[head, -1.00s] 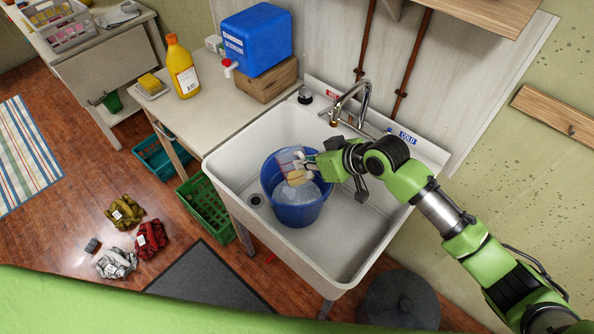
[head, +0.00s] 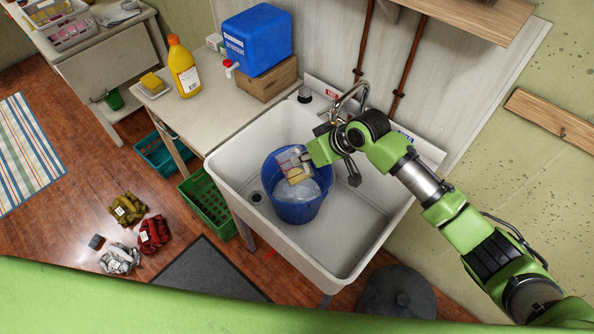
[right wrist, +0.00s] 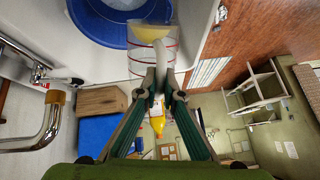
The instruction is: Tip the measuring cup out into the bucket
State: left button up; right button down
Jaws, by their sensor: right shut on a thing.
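The measuring cup (head: 289,160) is clear with red marks and has something pale yellow in it. It is over the blue bucket (head: 277,209), inside the outline of its rim in the head view. In the right wrist view the cup (right wrist: 138,68) shows its red lines, with the blue bucket (right wrist: 105,32) just beyond it. My right gripper (head: 306,160) is shut on the cup's handle; its fingers (right wrist: 160,88) close on the pale handle. The cup looks tilted, but I see no clear stream. The bucket holds something pale and translucent. My left gripper is out of view.
The bucket stands in a white sink (head: 340,235) with a metal faucet (head: 350,100) behind it. Left of the sink, a counter holds a blue detergent container (head: 257,40) on a wooden block and a yellow bottle (head: 183,68). Green (head: 207,200) and teal crates stand on the floor.

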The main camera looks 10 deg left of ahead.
aim_at(292, 149)
jog(key=shift+w+a+g+h, duration=0.75)
jog(key=shift+g+h, duration=0.05)
jog(key=shift+w+a+g+h+b, duration=0.3)
jog(key=shift+w+a+g+b, duration=0.1)
jog(key=shift+w+g, duration=0.1)
jog(key=shift+w+a+r+m+h, duration=0.15)
jog(key=shift+r+m+h, duration=0.15)
jog(key=shift+r, duration=0.05)
jog(key=shift+w+a+f+g, duration=0.1)
jog(key=shift+w+a+g, duration=0.1)
jog(key=shift+g, duration=0.1)
jog(key=shift+w+r+h+b, duration=0.1)
jog(key=shift+r+h+b, duration=0.1)
jog(key=shift+h+b, duration=0.15)
jog(key=shift+a+g, duration=0.15)
jog(key=shift+g, duration=0.15)
jog(key=shift+w+a+b, duration=0.15)
jog(key=shift+w+b, duration=0.1)
jog(key=shift+b, duration=0.95)
